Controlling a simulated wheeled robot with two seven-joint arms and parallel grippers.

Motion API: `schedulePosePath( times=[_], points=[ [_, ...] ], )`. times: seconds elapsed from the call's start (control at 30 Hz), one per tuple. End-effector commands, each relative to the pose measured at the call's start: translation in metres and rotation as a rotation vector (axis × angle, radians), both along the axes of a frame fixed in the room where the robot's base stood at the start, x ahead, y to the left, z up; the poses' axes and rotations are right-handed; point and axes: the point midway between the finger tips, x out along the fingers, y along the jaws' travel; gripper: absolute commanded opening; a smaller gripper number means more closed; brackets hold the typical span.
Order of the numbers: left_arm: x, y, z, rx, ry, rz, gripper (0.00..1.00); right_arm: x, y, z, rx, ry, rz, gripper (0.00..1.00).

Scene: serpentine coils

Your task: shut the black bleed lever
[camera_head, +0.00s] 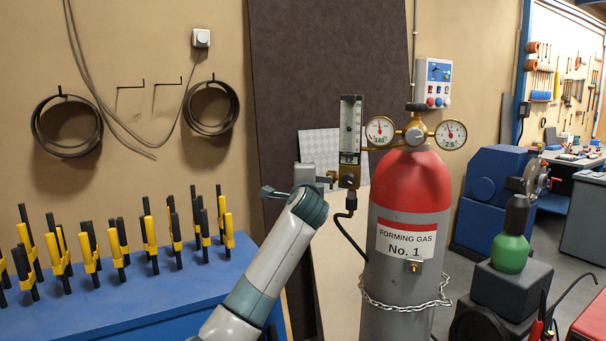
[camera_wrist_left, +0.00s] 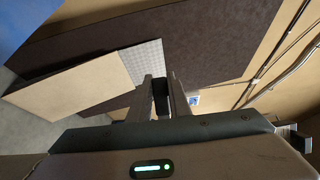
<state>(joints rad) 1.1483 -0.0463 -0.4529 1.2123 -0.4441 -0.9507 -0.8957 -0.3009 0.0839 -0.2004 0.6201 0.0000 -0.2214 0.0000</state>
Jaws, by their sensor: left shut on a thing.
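My left gripper (camera_head: 322,178) reaches up from below to the brass fitting at the foot of the flowmeter (camera_head: 350,135), left of the red-topped gas cylinder (camera_head: 412,185). In the left wrist view its two fingers (camera_wrist_left: 161,88) stand close on either side of a dark piece, which I take to be the black bleed lever (camera_wrist_left: 161,98). The gripper is shut on it. In the head view the gripper hides the lever, so its angle cannot be told. My right gripper is not in view.
Two gauges (camera_head: 380,130) sit on the cylinder's regulator. A black hose (camera_head: 345,230) hangs under the flowmeter, and a chain (camera_head: 405,306) goes around the cylinder. A blue bench (camera_head: 130,295) with several black-and-yellow clamps stands left. A dark panel (camera_head: 300,70) leans behind.

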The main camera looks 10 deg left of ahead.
Motion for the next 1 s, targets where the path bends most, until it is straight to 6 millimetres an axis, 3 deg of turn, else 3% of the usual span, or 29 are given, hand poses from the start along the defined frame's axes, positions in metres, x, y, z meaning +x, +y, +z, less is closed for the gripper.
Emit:
schedulePosePath(
  times=[0.5,0.53,0.57,1.0],
  points=[
    [0.0003,0.0005,-0.004,-0.032,0.01,0.001,0.0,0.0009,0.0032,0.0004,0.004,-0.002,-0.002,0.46],
    [0.0002,0.0006,-0.004,-0.032,0.01,0.001,0.22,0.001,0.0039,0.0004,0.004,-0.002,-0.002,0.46],
    [0.0003,0.0005,-0.004,-0.032,0.009,0.001,0.25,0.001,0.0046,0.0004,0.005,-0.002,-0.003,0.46],
    [-0.0027,-0.0002,-0.0029,-0.028,0.007,0.0,0.25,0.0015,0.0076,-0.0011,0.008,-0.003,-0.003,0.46]
  ],
)
